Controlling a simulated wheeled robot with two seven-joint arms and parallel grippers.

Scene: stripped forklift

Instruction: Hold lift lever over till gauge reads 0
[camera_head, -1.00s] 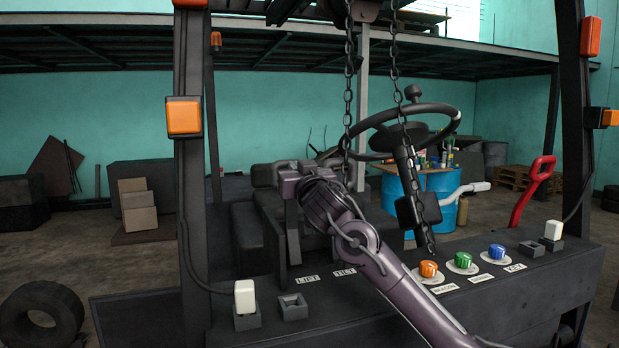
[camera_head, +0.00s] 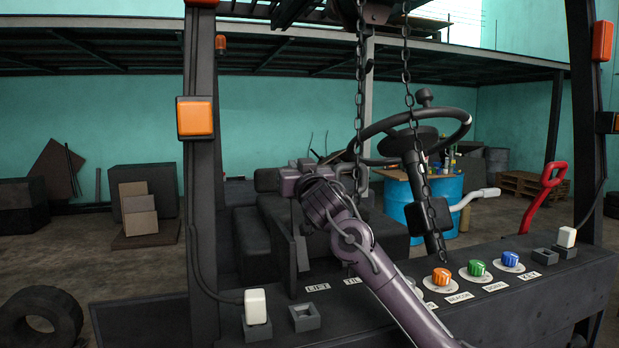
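My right gripper (camera_head: 289,183) is at the end of the purple arm that comes in from the bottom right. It is above the dashboard's LIFT label (camera_head: 317,287), seen from behind. Its fingers are mostly hidden, so I cannot tell whether they are open or touch anything. A dark upright piece (camera_head: 296,245), possibly the lift lever, stands below the gripper near that label. The TILT label (camera_head: 350,281) is partly covered by my arm. I cannot make out a gauge or its reading. My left gripper is not in view.
The dashboard (camera_head: 500,308) carries orange (camera_head: 441,277), green (camera_head: 476,268) and blue (camera_head: 510,258) knobs. A steering wheel (camera_head: 450,125) and hanging chains (camera_head: 405,60) are close to my arm. A dark post (camera_head: 203,240) stands left, and a red handle (camera_head: 545,190) right.

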